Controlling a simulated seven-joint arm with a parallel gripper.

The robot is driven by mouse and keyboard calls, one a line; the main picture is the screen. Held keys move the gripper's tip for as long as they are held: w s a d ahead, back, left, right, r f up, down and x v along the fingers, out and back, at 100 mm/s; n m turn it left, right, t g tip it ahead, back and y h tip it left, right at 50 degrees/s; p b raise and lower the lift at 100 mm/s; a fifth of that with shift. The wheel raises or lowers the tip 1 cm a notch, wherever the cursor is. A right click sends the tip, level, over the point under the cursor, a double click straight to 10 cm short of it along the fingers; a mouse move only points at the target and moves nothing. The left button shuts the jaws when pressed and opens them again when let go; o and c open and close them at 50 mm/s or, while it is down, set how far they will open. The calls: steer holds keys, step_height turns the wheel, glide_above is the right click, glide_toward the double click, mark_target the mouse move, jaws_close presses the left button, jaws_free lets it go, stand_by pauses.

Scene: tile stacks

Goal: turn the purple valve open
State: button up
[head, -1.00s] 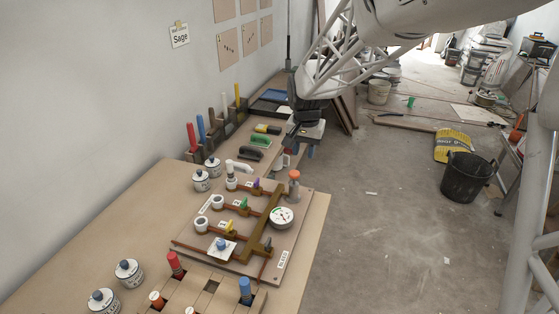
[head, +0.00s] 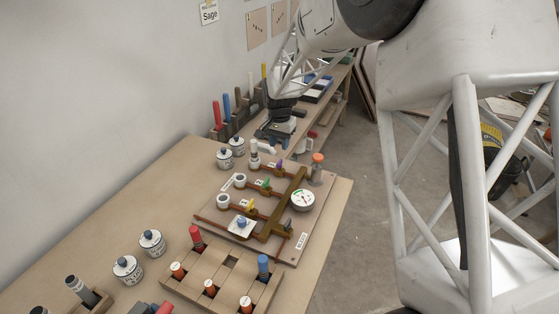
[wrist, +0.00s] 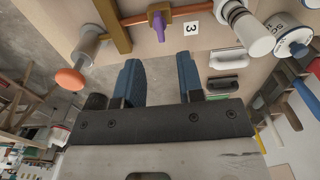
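The purple valve (head: 279,163) is a small handle on the far copper pipe of a wooden valve board (head: 313,218). In the wrist view the purple valve (wrist: 158,25) is upright in the picture, beside a label reading 3. My gripper (head: 272,138) is beyond the far edge of the board in the head view. In the wrist view its two blue fingers (wrist: 159,70) are spread apart with nothing between them. The valve shows ahead of the gap between the fingertips, apart from them.
An orange-capped post (head: 317,163) stands at the board's far right corner, and a white fitting (head: 254,160) on the pipe's left end. Green (head: 266,184) and yellow (head: 250,205) valves and a gauge (head: 302,200) are nearer. White cans (head: 237,145) stand left of the board.

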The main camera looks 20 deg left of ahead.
mark_target(279, 164)
steer(key=shift+f, duration=3.9)
jaws_close()
